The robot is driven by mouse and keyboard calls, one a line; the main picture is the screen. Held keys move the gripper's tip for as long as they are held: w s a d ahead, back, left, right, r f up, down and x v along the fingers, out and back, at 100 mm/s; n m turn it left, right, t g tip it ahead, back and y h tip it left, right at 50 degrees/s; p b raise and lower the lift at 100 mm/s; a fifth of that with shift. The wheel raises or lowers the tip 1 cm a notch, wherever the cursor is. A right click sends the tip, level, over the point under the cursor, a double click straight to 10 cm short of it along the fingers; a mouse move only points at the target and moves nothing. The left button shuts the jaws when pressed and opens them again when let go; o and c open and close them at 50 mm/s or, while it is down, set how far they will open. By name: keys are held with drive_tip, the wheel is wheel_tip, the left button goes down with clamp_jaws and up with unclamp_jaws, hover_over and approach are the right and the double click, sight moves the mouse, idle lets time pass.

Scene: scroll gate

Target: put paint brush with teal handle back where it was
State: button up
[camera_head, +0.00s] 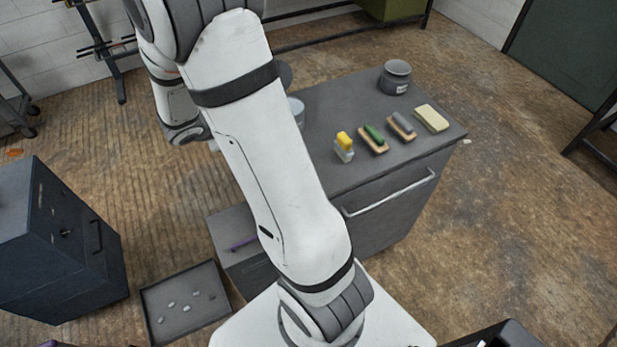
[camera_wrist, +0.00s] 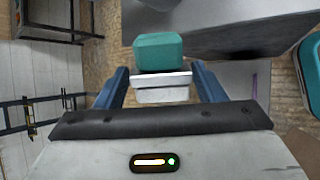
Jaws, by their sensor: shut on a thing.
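In the wrist view, my gripper (camera_wrist: 161,85) is shut on a teal block-shaped piece with a pale band below it, which I take to be the teal-handled paint brush (camera_wrist: 158,52). It sits between the two blue fingers, and its full length and bristles cannot be made out. In the head view my arm hides the gripper and the brush. The grey worktop (camera_head: 335,105) carries a grey labelled jar (camera_head: 396,77) at its far right. A second, paler round container (camera_head: 297,108) is partly hidden behind my arm.
On the worktop are a yellow-topped item (camera_head: 343,146), a green-topped brush (camera_head: 374,138), a grey-topped brush (camera_head: 401,125) and a cream block (camera_head: 432,118). A purple stick (camera_head: 243,243) lies lower down. A floor tray (camera_head: 160,332) and dark cabinet (camera_head: 75,230) stand left.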

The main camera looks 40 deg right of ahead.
drive_tip(key=s+d+f+n+g+h+b, duration=0.1)
drive_tip(key=s+d+f+g+h+b, duration=0.1)
drive_tip(key=s+d+g+h+b, duration=0.75)
drive_tip(key=shift+t, duration=0.25)
drive_tip(key=shift+s+d+f+p, duration=0.35)
drive_tip(key=shift+s+f, duration=0.3)
drive_tip(key=shift+f, duration=1)
drive_tip(key=shift+s+d+f+p, duration=0.15)
drive_tip(key=shift+s+f+p, duration=0.4)
drive_tip(key=shift+f, duration=1.05)
drive_tip(key=shift+s+d+f+p, duration=0.25)
drive_tip(key=shift+s+f, duration=0.5)
drive_tip(key=shift+f, duration=0.9)
drive_tip(key=shift+f, duration=0.15)
drive_tip(key=o, duration=0.9)
